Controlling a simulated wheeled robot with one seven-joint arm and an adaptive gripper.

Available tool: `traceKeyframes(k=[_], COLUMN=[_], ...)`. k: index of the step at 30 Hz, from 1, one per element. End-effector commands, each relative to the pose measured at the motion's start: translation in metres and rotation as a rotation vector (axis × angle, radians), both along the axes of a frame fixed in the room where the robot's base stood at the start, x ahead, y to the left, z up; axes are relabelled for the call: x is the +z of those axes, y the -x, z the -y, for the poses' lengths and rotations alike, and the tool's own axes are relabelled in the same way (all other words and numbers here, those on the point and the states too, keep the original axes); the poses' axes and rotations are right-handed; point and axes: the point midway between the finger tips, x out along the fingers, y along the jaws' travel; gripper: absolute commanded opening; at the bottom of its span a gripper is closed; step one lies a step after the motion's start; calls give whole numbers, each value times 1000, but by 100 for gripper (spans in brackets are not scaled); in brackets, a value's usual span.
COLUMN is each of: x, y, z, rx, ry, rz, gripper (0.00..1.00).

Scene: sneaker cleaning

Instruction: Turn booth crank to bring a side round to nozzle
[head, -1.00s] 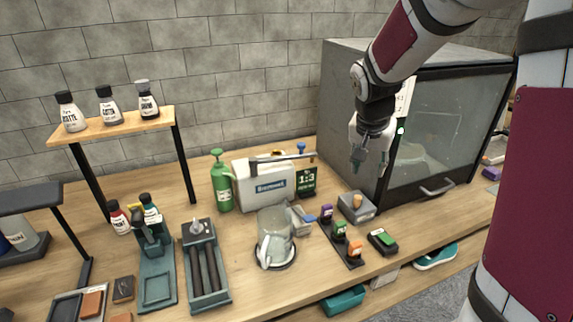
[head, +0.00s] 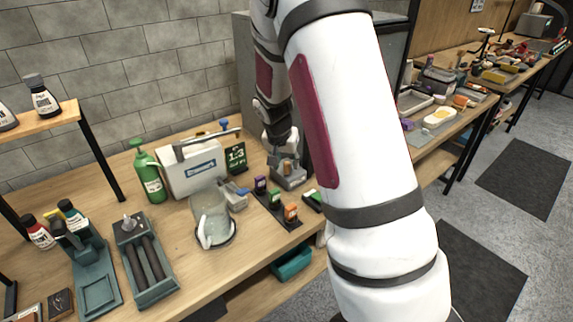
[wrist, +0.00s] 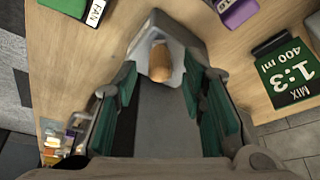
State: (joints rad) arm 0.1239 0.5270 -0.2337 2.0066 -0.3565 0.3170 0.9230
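The crank (head: 301,181) is a low grey block with a light wooden knob, on the bench in front of the booth. In the wrist view the wooden knob (wrist: 160,62) stands up from its grey base, ahead of my gripper and between the lines of its two fingers. My gripper (wrist: 159,82) is open, with teal finger pads apart on both sides. In the head view it points down over the crank; whether it touches the knob cannot be told. The grey booth (head: 242,75) is mostly hidden behind my arm, so its inside does not show.
A rack with purple, green and orange blocks (head: 275,208) is close in front. A clear jug (head: 211,215) stands further left.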

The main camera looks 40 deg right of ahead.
Motion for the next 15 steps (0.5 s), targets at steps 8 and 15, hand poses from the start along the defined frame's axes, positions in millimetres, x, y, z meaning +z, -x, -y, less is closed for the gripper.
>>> traceKeyframes(k=[8,15], x=[-18,-18], y=[-5,-5], z=[6,6], rx=[1,1], ry=[0,0], rz=[1,1], gripper=[38,38])
